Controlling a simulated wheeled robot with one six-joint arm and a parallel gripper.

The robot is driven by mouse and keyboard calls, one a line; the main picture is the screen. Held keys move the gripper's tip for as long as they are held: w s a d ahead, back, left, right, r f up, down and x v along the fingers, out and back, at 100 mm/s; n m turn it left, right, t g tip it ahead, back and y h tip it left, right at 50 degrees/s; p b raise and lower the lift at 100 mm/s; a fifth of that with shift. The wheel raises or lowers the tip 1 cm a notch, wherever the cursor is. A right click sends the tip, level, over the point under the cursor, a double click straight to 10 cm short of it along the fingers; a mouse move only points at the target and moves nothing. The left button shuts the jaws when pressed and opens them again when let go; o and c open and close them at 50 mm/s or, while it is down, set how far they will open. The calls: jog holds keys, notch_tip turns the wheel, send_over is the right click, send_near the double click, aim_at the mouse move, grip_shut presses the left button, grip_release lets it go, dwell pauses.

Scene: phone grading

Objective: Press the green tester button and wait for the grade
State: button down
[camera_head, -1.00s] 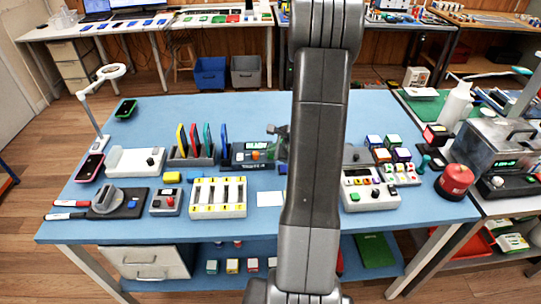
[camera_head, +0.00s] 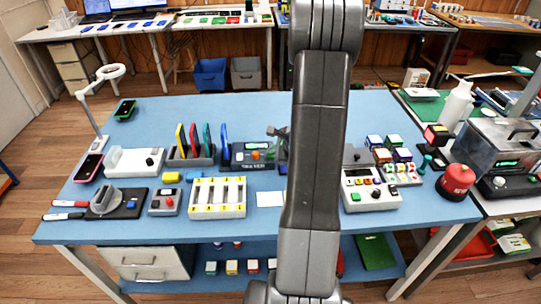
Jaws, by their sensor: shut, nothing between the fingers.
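A dark tester-like unit (camera_head: 252,156) with a small lit display and an orange knob stands mid-table, just left of my arm. Its right end is hidden behind the arm. A white box (camera_head: 368,197) right of the arm carries a green button (camera_head: 376,194) and other coloured buttons. I cannot tell from the picture which unit is the tester. My gripper is hidden behind my arm, which fills the middle of the view. A small grey shape (camera_head: 278,132) shows at the arm's left edge above the dark unit; I cannot tell what it is.
A rack of upright coloured phones (camera_head: 191,152) and a white slotted tray (camera_head: 218,197) stand left of the arm. The blue table (camera_head: 230,115) is clear at the back.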

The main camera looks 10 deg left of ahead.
aim_at(273, 157)
jog(key=shift+r, duration=0.15)
jog(key=shift+r+p, duration=0.65)
jog(key=shift+r, duration=0.1)
notch_tip(273, 157, up, 5)
jog(key=p, duration=0.3)
jog(key=shift+p, duration=0.4)
dwell(0.4)
